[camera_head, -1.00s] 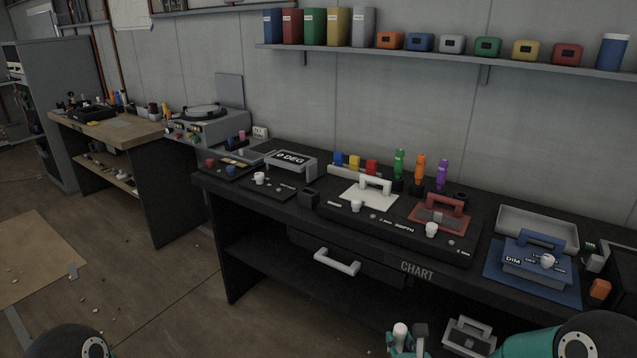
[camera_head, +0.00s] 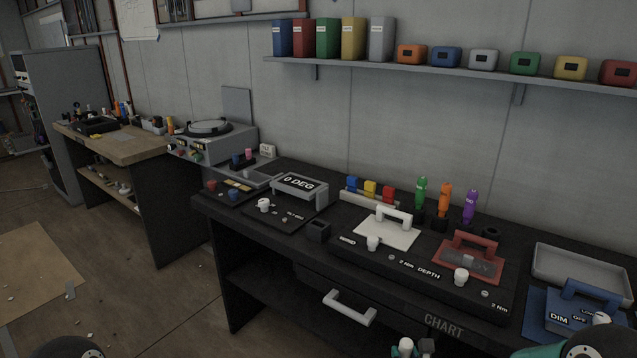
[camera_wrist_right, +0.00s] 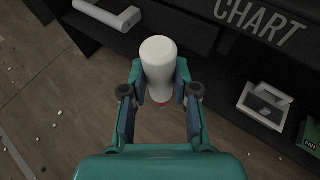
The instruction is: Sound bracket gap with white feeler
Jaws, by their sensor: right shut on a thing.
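My right gripper (camera_wrist_right: 160,92) is shut on the white feeler (camera_wrist_right: 158,62), a rounded white piece standing up between the fingers in the right wrist view. In the head view the white feeler (camera_head: 406,346) shows only at the bottom edge, in front of the bench, below the CHART lettering. Its lower part is hidden by the fingers. Green (camera_head: 421,193), orange (camera_head: 444,199) and purple (camera_head: 470,206) upright pieces stand at the back of the bench. I cannot tell which part is the bracket gap. My left gripper is out of view.
A drawer handle (camera_head: 349,307) juts from the front. Floor at left is mostly open.

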